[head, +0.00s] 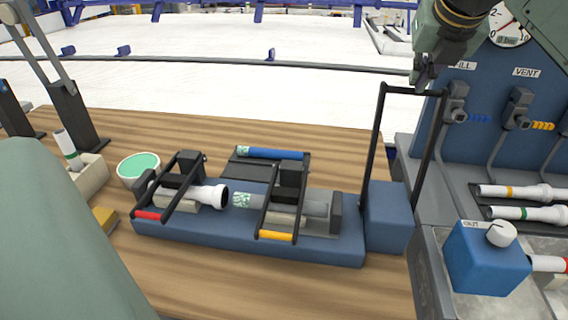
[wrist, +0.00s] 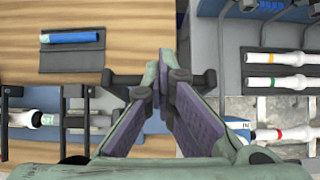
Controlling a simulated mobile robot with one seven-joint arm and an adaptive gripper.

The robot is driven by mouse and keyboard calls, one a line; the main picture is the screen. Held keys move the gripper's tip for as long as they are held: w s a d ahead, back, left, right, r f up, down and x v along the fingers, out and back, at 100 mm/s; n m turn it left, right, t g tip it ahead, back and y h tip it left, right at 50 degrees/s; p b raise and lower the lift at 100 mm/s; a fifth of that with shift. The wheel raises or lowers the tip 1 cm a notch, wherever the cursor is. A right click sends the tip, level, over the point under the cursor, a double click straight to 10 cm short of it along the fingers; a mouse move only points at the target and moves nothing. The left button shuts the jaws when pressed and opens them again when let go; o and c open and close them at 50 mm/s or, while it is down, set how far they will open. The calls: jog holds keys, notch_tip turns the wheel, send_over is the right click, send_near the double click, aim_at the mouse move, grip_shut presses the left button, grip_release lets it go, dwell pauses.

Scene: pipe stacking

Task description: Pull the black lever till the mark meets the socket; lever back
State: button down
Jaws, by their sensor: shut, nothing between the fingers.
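The black lever (head: 377,135) is a tall two-armed frame with a crossbar, standing upright from the blue block at the right end of the pipe fixture (head: 250,250). My gripper (head: 424,76) is shut and at the crossbar; whether it touches the bar I cannot tell. In the wrist view the fingers (wrist: 163,62) come together over the bar (wrist: 125,79). The white pipe with the dark open socket (head: 207,195) lies in the left clamp. The grey pipe (head: 314,207) lies in the right clamp; its speckled mint mark (head: 242,200) is beside the socket mouth, with a small gap.
Clamps with red (head: 148,215) and yellow (head: 275,235) handles close over the pipes. A blue pipe piece (head: 275,154) lies on a dark mat behind. A mint-filled cup (head: 138,165) stands left. A valve panel (head: 480,125) and a blue box (head: 487,258) stand right.

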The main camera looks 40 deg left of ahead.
aim_at(412, 92)
jog(key=shift+g, duration=0.3)
jog(key=shift+s+a+f+b, duration=0.1)
jog(key=shift+f+b, duration=0.1)
jog(key=shift+f, duration=0.85)
jog(key=shift+s+a+f+b, duration=0.1)
jog(key=shift+f+b, duration=0.05)
jog(key=shift+f, duration=0.85)
jog(key=s+d, duration=0.1)
jog(key=s+d+b, duration=0.1)
jog(key=s, duration=0.1)
jog(key=shift+d, duration=0.1)
jog(key=shift+s+d+r+b, duration=0.2)
jog(key=shift+s+d+b, duration=0.05)
jog(key=shift+s+d, duration=0.4)
jog(key=shift+s+d+r+b, duration=0.15)
jog(key=shift+s+d+b, duration=0.1)
jog(key=shift+s+d, duration=0.35)
jog(key=shift+s+a, duration=0.1)
jog(key=shift+a, duration=0.05)
